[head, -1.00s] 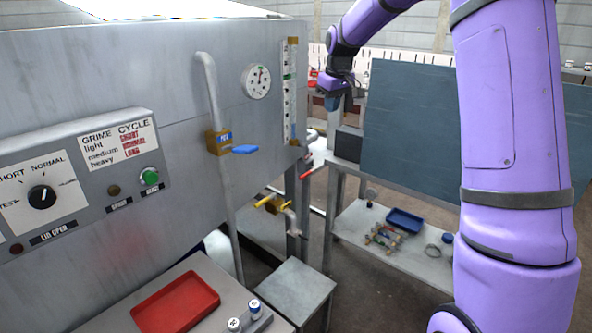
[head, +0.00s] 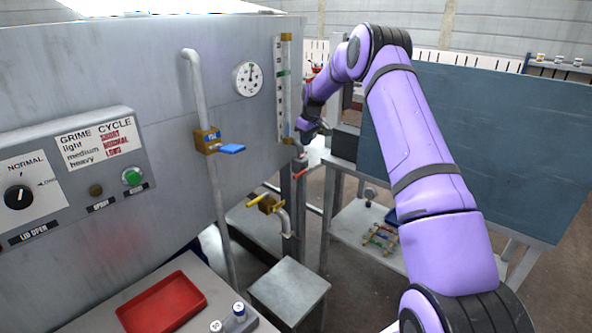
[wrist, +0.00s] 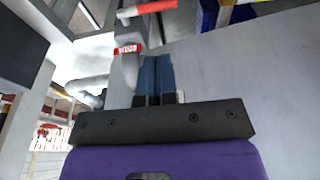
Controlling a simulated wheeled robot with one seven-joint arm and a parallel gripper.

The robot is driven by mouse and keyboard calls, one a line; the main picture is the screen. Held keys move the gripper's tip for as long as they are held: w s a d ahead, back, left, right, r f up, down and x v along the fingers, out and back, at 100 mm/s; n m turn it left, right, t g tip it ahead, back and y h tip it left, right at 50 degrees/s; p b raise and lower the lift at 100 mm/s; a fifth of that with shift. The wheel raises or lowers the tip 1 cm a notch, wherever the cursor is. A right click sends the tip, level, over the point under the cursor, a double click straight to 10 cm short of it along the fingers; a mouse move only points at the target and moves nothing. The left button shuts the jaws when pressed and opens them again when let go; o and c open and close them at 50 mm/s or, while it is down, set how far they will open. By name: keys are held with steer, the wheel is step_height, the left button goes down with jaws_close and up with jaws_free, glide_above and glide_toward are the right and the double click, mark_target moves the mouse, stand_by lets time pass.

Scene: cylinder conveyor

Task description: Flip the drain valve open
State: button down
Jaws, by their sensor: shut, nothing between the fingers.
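A red-handled valve (head: 300,170) sits on a pipe at the machine's right end. It also shows in the wrist view as a red lever (wrist: 148,8) above a red tag (wrist: 127,50) whose white lettering I cannot read. A yellow-handled valve (head: 268,203) is lower, and a blue-handled valve (head: 210,141) is on the vertical pipe. I cannot read which is the drain valve. My gripper (head: 305,135) is above the red-handled valve in the head view. In the wrist view its blue fingers (wrist: 155,75) are together and empty, with the red lever beyond their tips.
The grey machine wall (head: 120,60) fills the left, with a dial gauge (head: 247,79) and a sight tube (head: 284,85). A dark panel (head: 480,150) stands at right. A grey box (head: 288,290) and a red tray (head: 162,303) are below.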

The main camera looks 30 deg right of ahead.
mark_target(299, 174)
stand_by(0.3)
steer(key=w+f, duration=0.1)
steer(key=f, duration=0.8)
steer(key=w+a+f, duration=0.1)
steer(key=f, duration=0.3)
steer(key=shift+w+f, duration=0.3)
steer(key=shift+f, duration=0.1)
steer(key=shift+a+f, duration=0.1)
